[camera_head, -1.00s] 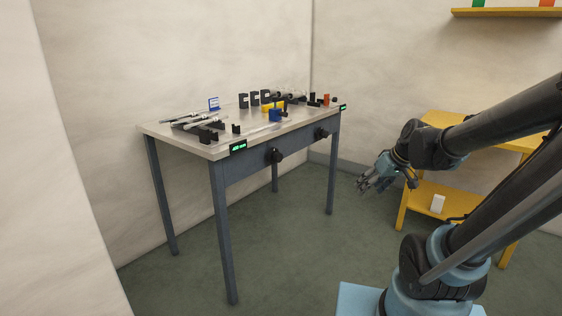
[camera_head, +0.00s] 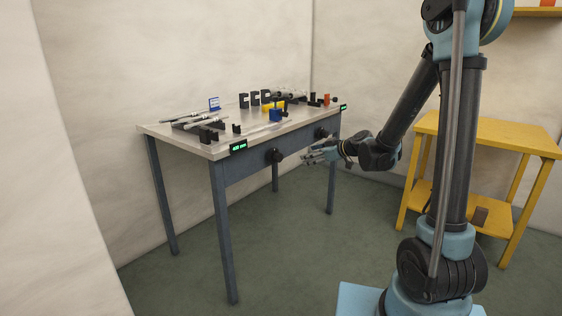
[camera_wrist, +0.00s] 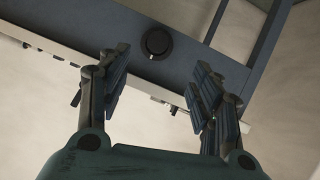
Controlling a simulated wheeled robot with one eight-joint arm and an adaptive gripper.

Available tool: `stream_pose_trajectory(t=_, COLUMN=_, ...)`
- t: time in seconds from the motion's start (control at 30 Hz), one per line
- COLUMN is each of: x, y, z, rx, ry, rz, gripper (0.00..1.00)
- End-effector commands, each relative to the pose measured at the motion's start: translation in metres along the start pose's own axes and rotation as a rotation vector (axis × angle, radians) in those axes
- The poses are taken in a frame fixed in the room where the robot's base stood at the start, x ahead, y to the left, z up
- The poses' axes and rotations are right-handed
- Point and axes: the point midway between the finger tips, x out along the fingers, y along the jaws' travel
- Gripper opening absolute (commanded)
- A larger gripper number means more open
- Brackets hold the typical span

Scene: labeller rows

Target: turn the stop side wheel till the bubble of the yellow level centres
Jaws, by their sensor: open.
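Two black hand wheels sit on the table's blue front rail in the head view: a nearer one (camera_head: 274,155) at the left and a farther one (camera_head: 321,133) at the right. I cannot tell which is the stop side wheel. A small yellow block (camera_head: 268,107), perhaps the level, is on the table top; its bubble is too small to see. My gripper (camera_head: 308,155) is open and empty, just right of the nearer wheel and apart from it. In the wrist view a black wheel (camera_wrist: 157,42) with a white mark shows beyond and between my open fingers (camera_wrist: 160,85).
The table top (camera_head: 215,150) carries black brackets, metal rods, a blue block (camera_head: 276,115) and an orange piece (camera_head: 326,100). Green displays (camera_head: 238,147) are on its front edge. A yellow shelf unit (camera_head: 490,138) stands at the right. The floor before the table is clear.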

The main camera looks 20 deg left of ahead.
Motion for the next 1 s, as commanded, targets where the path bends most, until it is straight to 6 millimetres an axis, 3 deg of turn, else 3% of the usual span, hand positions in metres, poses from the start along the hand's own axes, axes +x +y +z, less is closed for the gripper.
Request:
stream_pose_trajectory(t=0.47, x=0.041, y=0.001, z=-0.004, rx=-0.041, ry=0.045, rz=0.003, gripper=0.59)
stream_pose_trajectory(t=1.0, x=0.124, y=0.001, z=-0.008, rx=-0.040, ry=0.045, rz=0.004, gripper=0.59)
